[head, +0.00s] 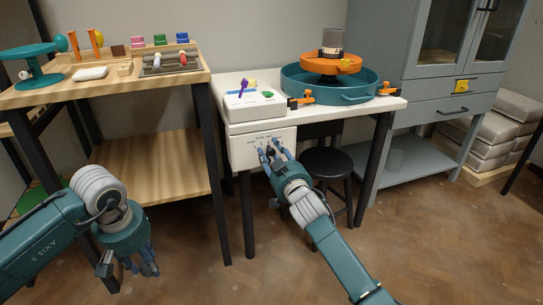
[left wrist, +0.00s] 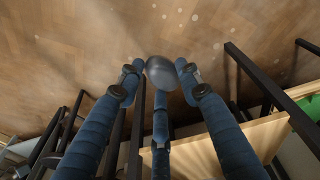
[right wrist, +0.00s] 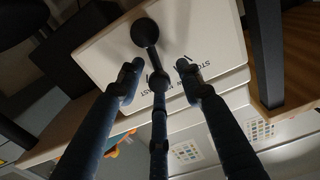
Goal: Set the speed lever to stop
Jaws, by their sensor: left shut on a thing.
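The speed lever panel (head: 239,153) is a white box face under the white table, with small labels along it. In the right wrist view the lever (right wrist: 146,32) has a dark round knob on a stem, and STOP and part of FAST can be read. My right gripper (head: 269,152) is at the panel. Its fingers (right wrist: 158,70) are spread on either side below the knob, open; I cannot tell whether they touch the lever, nor its exact setting. My left gripper (head: 138,271) hangs low at the left, shut on a grey rounded thing (left wrist: 163,72).
The white table (head: 334,108) carries a teal basin (head: 345,94), an orange wheel (head: 330,64) and a white box (head: 254,106). A black stool (head: 327,163) stands beneath, close to my right arm. A wooden bench (head: 165,162) is at left. Floor in front is clear.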

